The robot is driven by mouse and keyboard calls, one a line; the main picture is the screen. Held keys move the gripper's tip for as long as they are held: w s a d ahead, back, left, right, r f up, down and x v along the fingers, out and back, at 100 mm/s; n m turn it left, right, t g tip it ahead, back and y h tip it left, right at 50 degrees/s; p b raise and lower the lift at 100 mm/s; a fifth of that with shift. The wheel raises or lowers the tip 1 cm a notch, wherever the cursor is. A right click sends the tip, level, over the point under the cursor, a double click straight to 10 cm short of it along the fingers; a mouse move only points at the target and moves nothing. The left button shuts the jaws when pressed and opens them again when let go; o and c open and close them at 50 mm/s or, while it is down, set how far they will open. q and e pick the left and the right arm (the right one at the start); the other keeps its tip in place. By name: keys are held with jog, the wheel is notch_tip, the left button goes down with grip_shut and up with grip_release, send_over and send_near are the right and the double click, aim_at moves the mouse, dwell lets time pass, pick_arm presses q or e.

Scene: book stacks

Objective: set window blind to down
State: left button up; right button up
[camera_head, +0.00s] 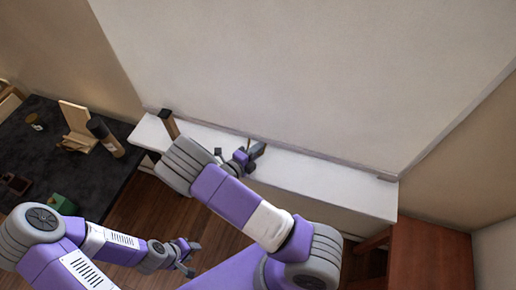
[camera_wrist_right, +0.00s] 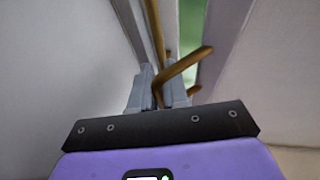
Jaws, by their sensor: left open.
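A large pale panel (camera_head: 310,75), which looks like the window blind, fills the upper head view. Its lower edge runs along the white sill. My right gripper (camera_head: 255,155) is over the sill, close to this edge. In the right wrist view the right gripper's two fingers (camera_wrist_right: 157,88) stand close together around a brown curved bar (camera_wrist_right: 184,64). I cannot tell whether they grip it. A narrow green strip (camera_wrist_right: 190,38) shows beyond, between pale surfaces. My left gripper (camera_head: 190,258) is open and empty, low over the floor, away from the blind.
The white sill (camera_head: 325,182) is mostly bare, with a brown upright piece (camera_head: 169,124) at its left. A dark table (camera_head: 98,180) at the left carries a wooden stand (camera_head: 76,118), a dark cylinder (camera_head: 105,136) and a green box (camera_head: 63,203). A reddish-brown cabinet (camera_head: 430,255) stands at the right.

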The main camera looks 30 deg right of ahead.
jog(key=o, duration=0.3)
jog(key=v, duration=0.7)
jog(key=shift+s+a+r, duration=0.1)
jog(key=shift+a, duration=0.2)
